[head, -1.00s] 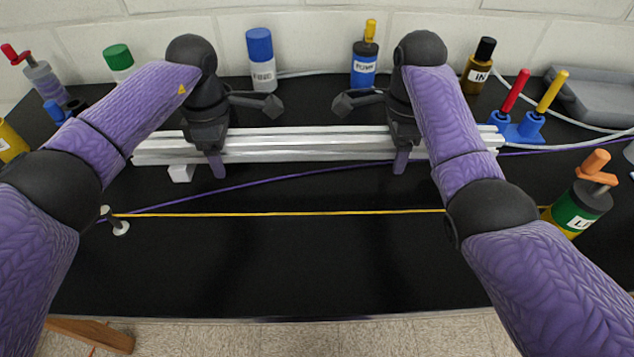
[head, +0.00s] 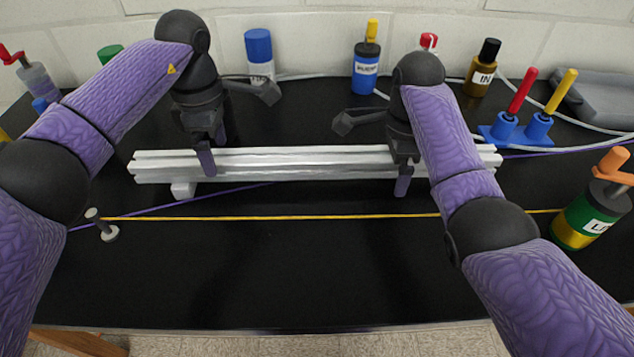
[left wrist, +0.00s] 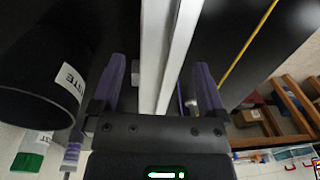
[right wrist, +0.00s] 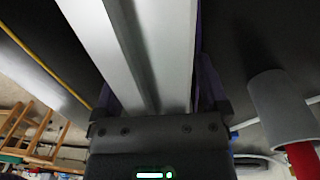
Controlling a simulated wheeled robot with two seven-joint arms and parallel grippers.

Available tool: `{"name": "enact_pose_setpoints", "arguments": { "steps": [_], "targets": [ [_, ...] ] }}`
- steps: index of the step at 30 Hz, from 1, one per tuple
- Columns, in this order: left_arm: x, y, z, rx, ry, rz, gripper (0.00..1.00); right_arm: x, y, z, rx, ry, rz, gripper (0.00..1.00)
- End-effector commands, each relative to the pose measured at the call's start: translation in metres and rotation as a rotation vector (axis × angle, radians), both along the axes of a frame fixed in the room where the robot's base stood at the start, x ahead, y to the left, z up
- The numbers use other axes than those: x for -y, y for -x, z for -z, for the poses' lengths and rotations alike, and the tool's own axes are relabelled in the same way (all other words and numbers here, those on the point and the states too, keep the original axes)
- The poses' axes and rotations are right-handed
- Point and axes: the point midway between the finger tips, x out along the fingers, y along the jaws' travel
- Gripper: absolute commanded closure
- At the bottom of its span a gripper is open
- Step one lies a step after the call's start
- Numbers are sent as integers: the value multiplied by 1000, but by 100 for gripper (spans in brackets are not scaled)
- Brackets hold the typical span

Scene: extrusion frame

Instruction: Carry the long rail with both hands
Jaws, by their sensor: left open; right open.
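The long rail (head: 310,163) is a pale grooved extrusion lying left to right across the black table. A small white block (head: 183,189) shows under its left part. My left gripper (head: 212,150) is over the rail's left part, its fingers on either side; in the left wrist view the rail (left wrist: 168,60) runs between the spread fingers (left wrist: 162,88). My right gripper (head: 403,172) straddles the rail's right part, its far finger hidden. In the right wrist view the rail (right wrist: 140,50) lies between the fingers (right wrist: 160,92); I cannot tell about contact.
A yellow cord (head: 290,217) runs in front of the rail, past a small post (head: 103,226) at left. Blue-capped (head: 260,58), blue (head: 365,62) and brown (head: 482,70) bottles stand behind. A green bottle (head: 592,213) stands right. The front table is clear.

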Motion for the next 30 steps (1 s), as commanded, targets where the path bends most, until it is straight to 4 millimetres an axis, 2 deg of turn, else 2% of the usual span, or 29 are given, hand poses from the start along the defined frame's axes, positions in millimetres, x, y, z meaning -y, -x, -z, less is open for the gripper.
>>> {"name": "enact_pose_setpoints", "arguments": {
  "steps": [1, 3, 6, 9, 13, 17, 21, 24, 27, 30],
  "targets": [
    [0, -2, -15, 5, 0, -1, 6, 0, 0, 0, 0, 0, 0, 6],
    [0, -3, -33, 4, 0, 0, 6, 0, 0, 0, 0, 0, 0, 6],
    [0, -4, -52, 1, 0, -1, 6, 0, 0, 0, 0, 0, 0, 6],
    [0, -4, -63, 0, 0, 0, 6, 0, 0, 0, 1, 0, 0, 6],
    [0, -4, -66, -1, -1, 1, 6, 0, -3, -10, 12, 3, -3, 6],
    [0, -4, -66, -1, -1, 1, 6, 3, -3, -30, 8, 8, -1, 6],
    [0, -4, -66, -1, 0, 0, 6, 2, -6, -72, 7, 6, 2, 6],
    [0, -4, -66, -1, 0, 0, 6, 2, -7, -97, 5, 5, 5, 6],
    [0, -4, -66, -1, 0, 0, 6, 1, -8, -112, 2, 3, 1, 6],
    [0, -4, -66, -1, 0, 0, 6, 1, -8, -119, 0, 1, 2, 6]
  ]
}}
